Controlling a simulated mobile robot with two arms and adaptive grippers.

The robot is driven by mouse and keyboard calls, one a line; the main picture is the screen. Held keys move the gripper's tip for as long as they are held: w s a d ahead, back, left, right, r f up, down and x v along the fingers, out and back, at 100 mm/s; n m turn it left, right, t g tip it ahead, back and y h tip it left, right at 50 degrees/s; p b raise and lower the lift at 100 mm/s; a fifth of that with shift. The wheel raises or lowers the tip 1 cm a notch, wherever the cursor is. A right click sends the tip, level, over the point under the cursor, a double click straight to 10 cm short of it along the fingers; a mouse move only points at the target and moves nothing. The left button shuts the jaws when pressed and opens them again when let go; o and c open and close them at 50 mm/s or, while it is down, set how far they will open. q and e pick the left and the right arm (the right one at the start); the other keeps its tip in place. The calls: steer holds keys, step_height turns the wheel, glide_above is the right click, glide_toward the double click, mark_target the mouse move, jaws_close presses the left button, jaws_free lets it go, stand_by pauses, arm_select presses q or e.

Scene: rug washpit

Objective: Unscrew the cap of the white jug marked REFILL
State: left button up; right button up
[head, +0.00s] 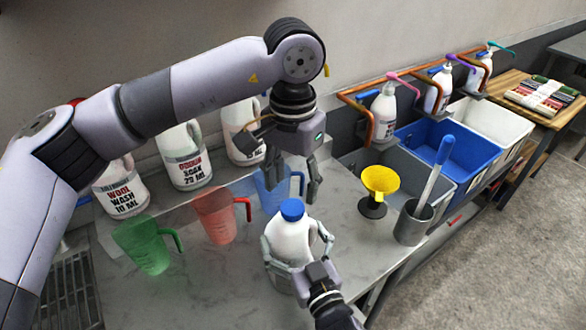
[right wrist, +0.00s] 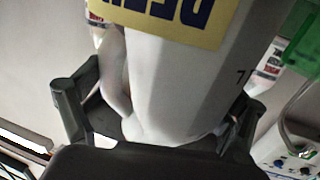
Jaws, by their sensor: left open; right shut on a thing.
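The white jug (head: 291,240) stands on the grey counter (head: 200,290) with its blue cap (head: 291,209) on top. My right gripper (head: 297,250) is shut around the jug's body from the front, one finger on each side. In the right wrist view the jug (right wrist: 185,75) fills the space between the fingers of my right gripper (right wrist: 158,115). A yellow label (right wrist: 165,20) with upside-down dark letters is cut off by the top edge. My left gripper (head: 294,188) is open and empty, pointing down just above the cap, apart from it.
Green (head: 146,245), red (head: 215,217) and blue (head: 270,188) measuring jugs stand left of and behind the jug. White bottles (head: 187,157) line the wall. A yellow funnel (head: 379,183) and a grey cup (head: 412,225) with a blue-handled tool stand to the right.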

mark_target(293, 206)
arm_select(q)
steer(key=shift+f, duration=2.7)
steer(key=shift+c, duration=0.4)
